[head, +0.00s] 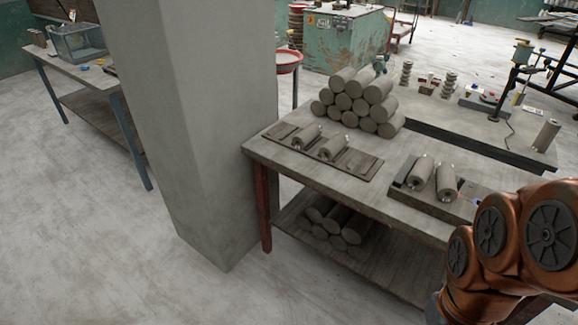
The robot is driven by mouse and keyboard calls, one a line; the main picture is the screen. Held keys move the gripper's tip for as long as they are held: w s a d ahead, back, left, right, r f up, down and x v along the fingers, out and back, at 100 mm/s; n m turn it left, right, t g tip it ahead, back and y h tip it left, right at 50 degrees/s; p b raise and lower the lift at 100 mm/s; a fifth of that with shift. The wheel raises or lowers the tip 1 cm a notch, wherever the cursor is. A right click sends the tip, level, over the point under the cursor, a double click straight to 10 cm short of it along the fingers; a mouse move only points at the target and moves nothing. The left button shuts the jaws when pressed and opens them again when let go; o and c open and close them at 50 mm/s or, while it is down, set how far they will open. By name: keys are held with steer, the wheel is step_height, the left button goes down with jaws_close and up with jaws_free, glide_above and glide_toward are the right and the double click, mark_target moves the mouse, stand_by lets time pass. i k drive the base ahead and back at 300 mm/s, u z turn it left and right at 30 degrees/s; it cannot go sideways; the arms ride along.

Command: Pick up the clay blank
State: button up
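Several grey clay cylinders lie stacked in a pile (357,103) on the worktable (375,197), their round ends facing forward. Two more, a left one (420,172) and a right one (446,182), lie side by side on a block to the right, with light metallic-looking ends. I cannot tell which one is the clay blank. My copper-coloured arm shows at the lower right; my gripper is out of view.
A square concrete pillar (195,120) stands against the table's left side. More cylinders (338,222) lie on the lower shelf. An upright grey cylinder (546,136) stands at the right. The floor (80,230) at the left is clear.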

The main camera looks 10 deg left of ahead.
mark_target(330, 149)
steer(key=z, duration=0.15)
steer(key=k, duration=0.4)
steer(key=u, duration=1.65)
steer(key=i, duration=1.3)
steer(key=z, duration=0.4)
steer(key=i, duration=1)
steer(key=z, duration=0.75)
